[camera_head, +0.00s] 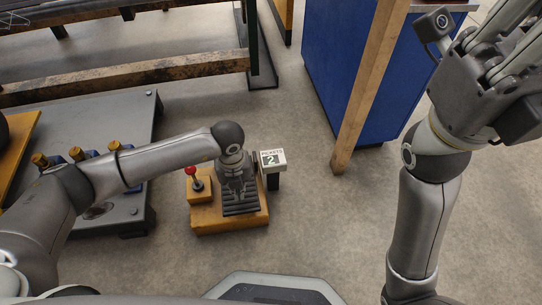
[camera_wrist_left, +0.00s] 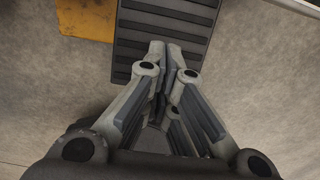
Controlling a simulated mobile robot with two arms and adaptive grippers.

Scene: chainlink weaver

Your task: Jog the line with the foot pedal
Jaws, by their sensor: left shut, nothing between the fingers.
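The foot pedal (camera_head: 241,210) is a dark ribbed plate on a yellow-orange base (camera_head: 230,227) on the floor. In the left wrist view its ribbed plate (camera_wrist_left: 165,18) fills the top middle. My left gripper (camera_head: 238,193) points down over the pedal, shut and empty. In the left wrist view its fingertips (camera_wrist_left: 166,52) lie together over the near end of the ribbed plate. I cannot tell if they touch it. My right gripper (camera_head: 510,48) is raised at the upper right, away from the pedal; its fingers are partly cut off by the frame edge.
A red-knobbed lever (camera_head: 191,173) stands on a small yellow box left of the pedal. A grey platform (camera_head: 112,150) lies left, a wooden post (camera_head: 355,110) and blue cabinet (camera_head: 335,50) behind right. The floor right of the pedal is clear.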

